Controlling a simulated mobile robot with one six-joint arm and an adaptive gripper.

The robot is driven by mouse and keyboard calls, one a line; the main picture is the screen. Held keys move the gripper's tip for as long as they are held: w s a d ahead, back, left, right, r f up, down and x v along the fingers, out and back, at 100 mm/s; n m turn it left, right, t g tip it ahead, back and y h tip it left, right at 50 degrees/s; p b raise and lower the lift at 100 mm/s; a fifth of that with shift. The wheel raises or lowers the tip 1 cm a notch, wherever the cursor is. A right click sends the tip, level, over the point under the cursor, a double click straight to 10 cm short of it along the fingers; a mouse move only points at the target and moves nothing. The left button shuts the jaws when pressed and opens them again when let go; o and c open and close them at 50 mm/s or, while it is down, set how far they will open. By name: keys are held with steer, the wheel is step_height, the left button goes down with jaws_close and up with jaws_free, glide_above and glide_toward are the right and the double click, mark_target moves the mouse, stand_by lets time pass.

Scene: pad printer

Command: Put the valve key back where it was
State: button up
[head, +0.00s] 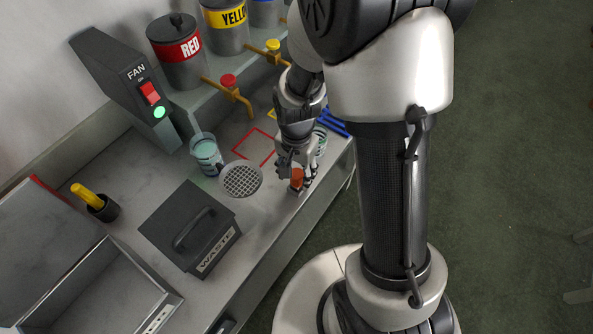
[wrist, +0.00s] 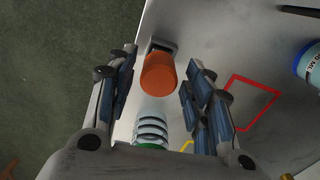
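An orange cylinder (wrist: 158,74), probably the valve key's handle, stands near the table edge. A small grey metal part (wrist: 161,46) shows at its far end in the wrist view. I cannot tell whether that part belongs to the key or to a holder. The orange piece also shows in the head view (head: 297,178). My gripper (wrist: 163,68) is open, with one finger on each side of the orange piece and visible gaps to both. In the head view my gripper (head: 294,168) is low over the table and partly covers it.
A round mesh strainer (head: 241,180), a cup (head: 206,154) and a grey WASTE box (head: 190,228) stand to the left. A ringed container (wrist: 152,128) is close to my gripper. Paint cans (head: 178,50) with taps (head: 232,88) are behind. A red outlined square (head: 254,148) is empty.

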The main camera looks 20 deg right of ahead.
step_height(320, 180, up, 14)
steer(key=p, duration=0.5)
steer(key=s+r+n+t, duration=0.4)
steer(key=s+r+n, duration=0.5)
steer(key=s+r, duration=0.6)
steer(key=shift+r+n+t, duration=0.3)
steer(key=shift+r, duration=0.1)
steer(key=shift+c, duration=0.5)
